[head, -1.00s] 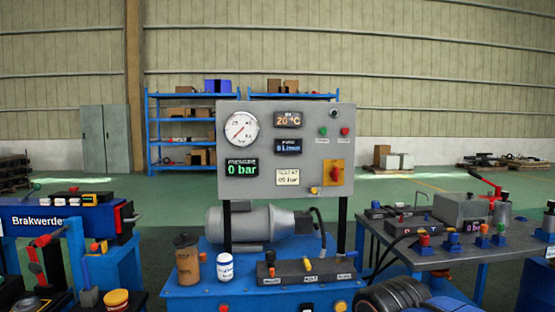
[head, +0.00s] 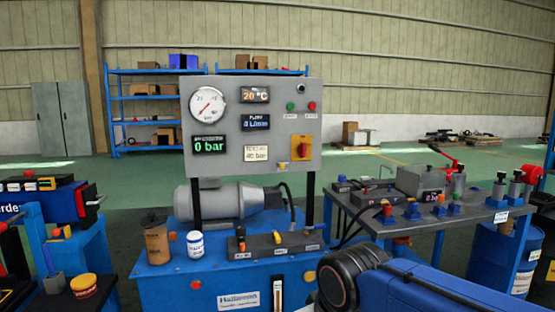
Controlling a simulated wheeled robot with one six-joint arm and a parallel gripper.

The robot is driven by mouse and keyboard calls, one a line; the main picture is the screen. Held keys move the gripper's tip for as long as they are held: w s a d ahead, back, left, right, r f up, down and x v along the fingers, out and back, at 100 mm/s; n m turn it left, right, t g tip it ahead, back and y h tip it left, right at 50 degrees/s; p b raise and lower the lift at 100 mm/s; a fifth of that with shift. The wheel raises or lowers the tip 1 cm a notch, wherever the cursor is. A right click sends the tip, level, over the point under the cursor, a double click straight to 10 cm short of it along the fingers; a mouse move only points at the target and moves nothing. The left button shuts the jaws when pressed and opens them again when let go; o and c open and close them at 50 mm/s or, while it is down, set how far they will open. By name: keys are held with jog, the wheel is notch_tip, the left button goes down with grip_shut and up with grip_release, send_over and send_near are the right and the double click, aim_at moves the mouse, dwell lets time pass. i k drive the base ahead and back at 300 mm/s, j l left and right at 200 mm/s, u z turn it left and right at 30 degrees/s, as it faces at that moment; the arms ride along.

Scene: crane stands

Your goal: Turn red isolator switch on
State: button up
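The red isolator switch (head: 303,148) sits on a yellow square plate at the lower right of the grey control panel (head: 225,165). Its red handle appears upright. The panel's pressure display (head: 209,145) reads 0 bar and its flow display (head: 257,123) reads 0 L/min. The gauge (head: 207,104) is at the panel's upper left. Green (head: 291,106) and red (head: 312,106) buttons are above the switch. My blue arm and its dark joint show at the bottom right, in front of the stand. My gripper is out of the picture.
Below the panel, a blue power unit (head: 160,290) carries a grey motor (head: 225,200), a brown canister (head: 157,243), a white can (head: 195,244) and a valve block (head: 262,246). A grey table (head: 470,222) with fittings stands to the right. A blue bench is at left.

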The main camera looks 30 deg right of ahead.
aim_at(302, 148)
jog(key=i+l+z, duration=0.1)
jog(key=z, duration=0.3)
jog(key=l+z, duration=0.15)
jog(key=z, duration=0.25)
jog(key=i+z, duration=0.15)
jog(key=z, duration=0.25)
jog(key=i+z, duration=0.15)
jog(key=z, duration=0.25)
jog(key=i, duration=0.1)
